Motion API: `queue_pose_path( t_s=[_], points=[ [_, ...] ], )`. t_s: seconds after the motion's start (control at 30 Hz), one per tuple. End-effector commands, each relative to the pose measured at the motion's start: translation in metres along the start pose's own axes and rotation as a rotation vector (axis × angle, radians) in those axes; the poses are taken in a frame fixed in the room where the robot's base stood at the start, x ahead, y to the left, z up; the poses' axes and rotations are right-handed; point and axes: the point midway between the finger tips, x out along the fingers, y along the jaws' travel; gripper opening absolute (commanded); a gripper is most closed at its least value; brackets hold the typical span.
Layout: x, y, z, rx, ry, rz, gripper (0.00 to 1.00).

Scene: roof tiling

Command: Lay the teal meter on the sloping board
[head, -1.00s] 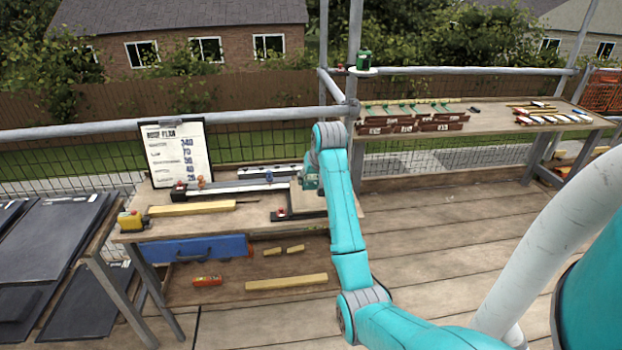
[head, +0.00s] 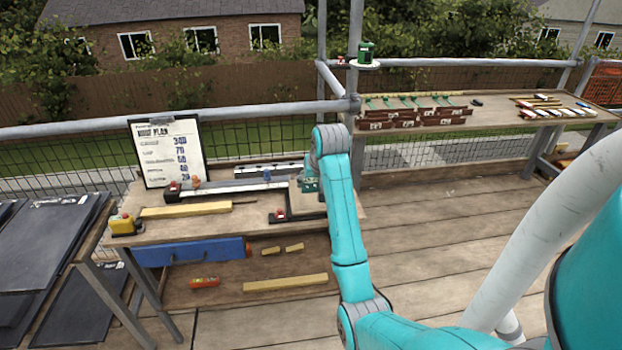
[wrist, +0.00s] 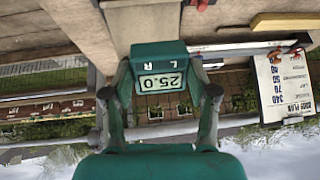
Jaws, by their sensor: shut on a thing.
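The teal meter (wrist: 158,58) is held between the two fingers of my gripper (wrist: 163,92). In the head view my gripper (head: 309,184) is small and partly hidden by my arm, over the right end of the workbench. A small pale board (head: 297,203) shows there beside and below it, and seems to be the sloping board. A pale wooden surface (wrist: 143,22) lies just beyond the meter in the wrist view. I cannot tell whether the meter touches it.
The workbench (head: 160,228) also carries a clipboard (head: 167,150), a long level (head: 235,185), a yellow wooden strip (head: 186,210) and a yellow device (head: 122,224). Dark slates (head: 45,245) lean at the left. A second bench (head: 490,112) with tiles stands back right. Open decking lies at right.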

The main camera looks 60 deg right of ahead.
Motion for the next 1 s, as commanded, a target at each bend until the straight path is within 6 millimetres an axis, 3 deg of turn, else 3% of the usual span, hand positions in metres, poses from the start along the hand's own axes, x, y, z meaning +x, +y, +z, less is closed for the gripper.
queue_pose_path(
  t_s=[1.0],
  points=[
    [0.061, 0.007, 0.002, -0.001, -0.002, 0.007, 0.31]
  ],
)
